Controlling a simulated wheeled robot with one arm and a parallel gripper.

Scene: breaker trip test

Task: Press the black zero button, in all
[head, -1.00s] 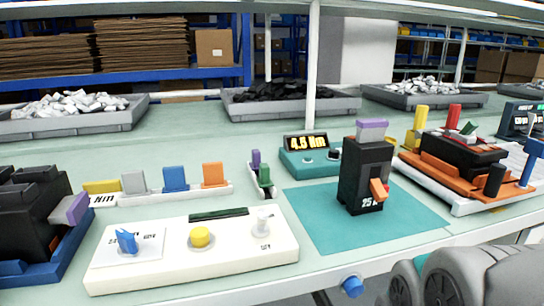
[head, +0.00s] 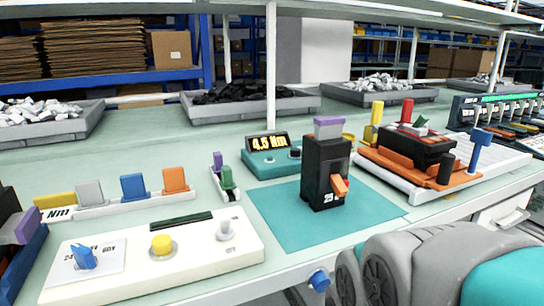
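No button with a readable zero mark shows. A teal meter (head: 262,167) with a lit display reading 4.5 Nm stands behind the teal mat. A small black round part (head: 295,152) is on its right side; I cannot tell whether it is the zero button. A black breaker block (head: 318,175) with an orange lever (head: 340,185) and a purple top piece stands upright on the mat. My gripper is not in view; only my grey and teal arm shows at the lower right, in front of the table edge.
A white panel (head: 205,255) with a blue knob, yellow button and grey switch lies front left. An orange fixture (head: 400,165) stands right, near a long teal device (head: 500,105). The teal mat (head: 275,215) is clear around the breaker. A blue knob (head: 319,279) sits at the table's front edge.

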